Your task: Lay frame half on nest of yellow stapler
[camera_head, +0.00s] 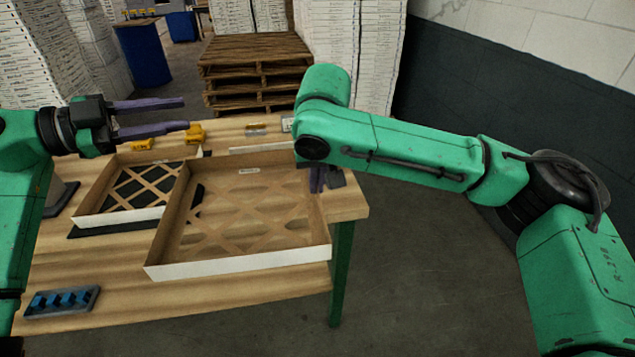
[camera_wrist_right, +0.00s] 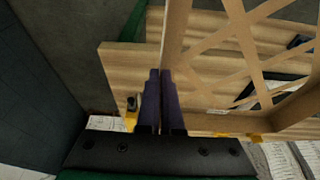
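A large shallow frame half (camera_head: 232,238) with cardboard walls and a lattice face is over the right part of the table; whether it touches the wood I cannot tell. It shows in the right wrist view (camera_wrist_right: 176,32). My right gripper (camera_head: 319,180) is at its right wall; in the wrist view its purple fingers (camera_wrist_right: 161,100) are close together on that wall. A second frame half (camera_head: 122,213) lies on a dark nest mat (camera_head: 88,231) at the left. A yellow stapler (camera_head: 195,133) and another yellow tool (camera_head: 141,144) are behind. My left gripper (camera_head: 160,117) is open and empty above the left frame.
The wooden table (camera_head: 70,262) has a tray of blue pieces (camera_head: 62,301) at its front left corner. Pallets (camera_head: 255,72), stacked white boxes (camera_head: 350,50) and a blue barrel (camera_head: 143,55) stand behind. The front strip of the table is mostly clear.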

